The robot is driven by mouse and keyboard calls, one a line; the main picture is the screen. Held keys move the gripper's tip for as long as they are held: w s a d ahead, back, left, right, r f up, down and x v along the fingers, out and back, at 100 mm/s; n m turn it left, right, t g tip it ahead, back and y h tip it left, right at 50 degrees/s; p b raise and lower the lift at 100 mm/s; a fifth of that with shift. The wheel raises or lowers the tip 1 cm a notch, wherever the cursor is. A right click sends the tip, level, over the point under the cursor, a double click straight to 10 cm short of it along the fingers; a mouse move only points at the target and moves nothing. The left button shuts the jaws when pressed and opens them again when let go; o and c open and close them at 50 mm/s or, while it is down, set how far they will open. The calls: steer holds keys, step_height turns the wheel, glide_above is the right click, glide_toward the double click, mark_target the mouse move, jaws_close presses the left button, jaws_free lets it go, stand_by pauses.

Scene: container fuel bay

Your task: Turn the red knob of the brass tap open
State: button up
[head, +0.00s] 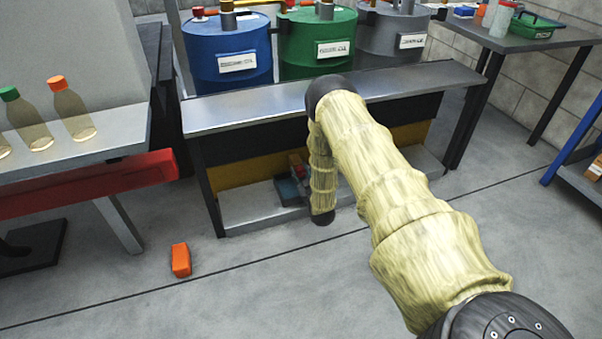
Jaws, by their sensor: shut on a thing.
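I cannot make out the brass tap or its red knob for certain in the head view. A small red part (197,12) shows on top of the blue drum (228,55) at the upper left, and I cannot tell what it is. My arm, in a pale yellow sleeve, reaches forward from the lower right, bends at a black joint above the bench and drops in front of it to a dark joint low down.
A green drum (317,45) and a grey drum (391,35) stand behind the metal bench (240,110). Bottles stand on the left table (118,135). An orange object (181,260) lies on otherwise clear floor.

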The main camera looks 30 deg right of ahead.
steer(key=shift+r+n+p, duration=0.2)
steer(key=shift+n+p, duration=0.3)
steer(key=shift+p, duration=0.2)
steer(key=shift+f+n+p, duration=0.2)
steer(key=shift+n+p, duration=0.2)
steer(key=shift+p, duration=0.05)
steer(key=o, duration=1)
steer(key=v, duration=1.2)
